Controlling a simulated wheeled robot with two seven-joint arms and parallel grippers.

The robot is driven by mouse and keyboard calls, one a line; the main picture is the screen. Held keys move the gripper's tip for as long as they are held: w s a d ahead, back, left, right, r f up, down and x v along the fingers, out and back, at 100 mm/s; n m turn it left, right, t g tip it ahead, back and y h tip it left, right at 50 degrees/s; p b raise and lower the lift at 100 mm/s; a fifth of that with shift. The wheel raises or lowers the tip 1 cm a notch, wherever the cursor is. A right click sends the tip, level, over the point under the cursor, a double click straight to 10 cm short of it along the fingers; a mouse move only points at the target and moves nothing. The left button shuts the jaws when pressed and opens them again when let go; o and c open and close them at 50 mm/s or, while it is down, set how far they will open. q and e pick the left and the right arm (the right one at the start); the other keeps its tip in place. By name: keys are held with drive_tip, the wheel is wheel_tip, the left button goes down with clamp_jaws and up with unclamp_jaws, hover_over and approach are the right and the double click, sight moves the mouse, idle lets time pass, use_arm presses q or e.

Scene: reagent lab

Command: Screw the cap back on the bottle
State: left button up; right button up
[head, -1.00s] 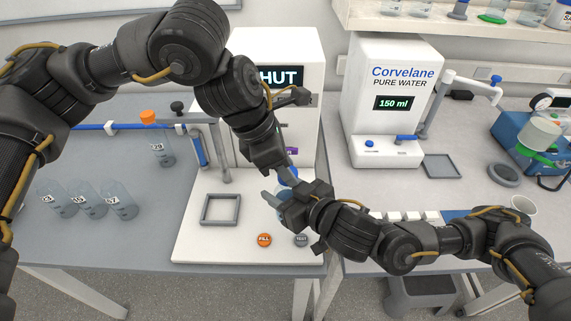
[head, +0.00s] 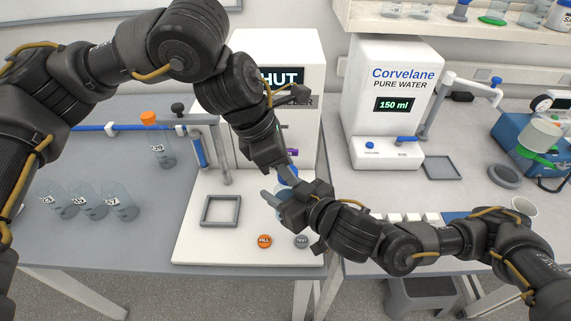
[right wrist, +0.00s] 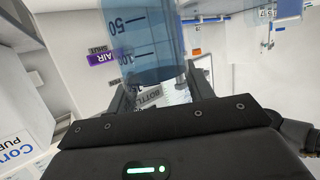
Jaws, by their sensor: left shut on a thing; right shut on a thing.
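The bottle is a clear vessel with blue tint and a printed scale (right wrist: 145,45) in the right wrist view. My right gripper (right wrist: 160,90) is shut around it. In the head view my right gripper (head: 277,202) hides most of the bottle, in front of the white machine's base. The blue cap (head: 290,172) shows only as a small patch at the fingertips of my left gripper (head: 284,172), which points down from above and is shut on it. The cap is right above the bottle. Whether it touches the bottle's neck is hidden by the grippers.
A white machine (head: 300,52) stands behind the grippers. Its base carries a grey square frame (head: 221,210), an orange FILL button (head: 264,241) and a grey TEST button (head: 301,241). Several glass vessels (head: 120,203) stand at left. A Corvelane water dispenser (head: 392,110) stands right.

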sight(278, 189)
use_arm(q)
drive_tip(key=shift+s+d+f, duration=0.15)
drive_tip(key=shift+s+f, duration=0.1)
drive_tip(key=shift+f, duration=0.45)
idle(0.9)
drive_tip(key=o, duration=0.7)
drive_tip(key=shift+v, duration=2.2)
drive_tip(key=shift+w, duration=0.25)
drive_tip(key=c, duration=0.6)
drive_tip(key=shift+r, duration=0.15)
